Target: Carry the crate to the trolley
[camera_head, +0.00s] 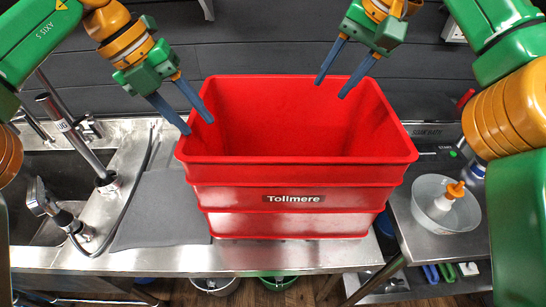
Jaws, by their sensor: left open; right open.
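The red crate (295,174), labelled "Tollmere", stands upright on the steel counter near its front edge. The part of its inside that shows is empty; the near inner floor is hidden by the front wall. My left gripper (199,122) is open at the crate's left rim, its fingers spread to either side of it; I cannot tell if they touch. My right gripper (331,88) is open over the crate's back rim, right of its middle, fingers pointing down and left. A steel surface (468,258) at the right may be the trolley; I cannot tell for sure.
A sink (70,170) with a tap and a sprayer (55,206) lies at the left, beside a grey mat (160,210). A bowl (445,217) with an orange-topped bottle (447,196) stands on the steel surface at the right. Buckets (279,281) sit below the counter.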

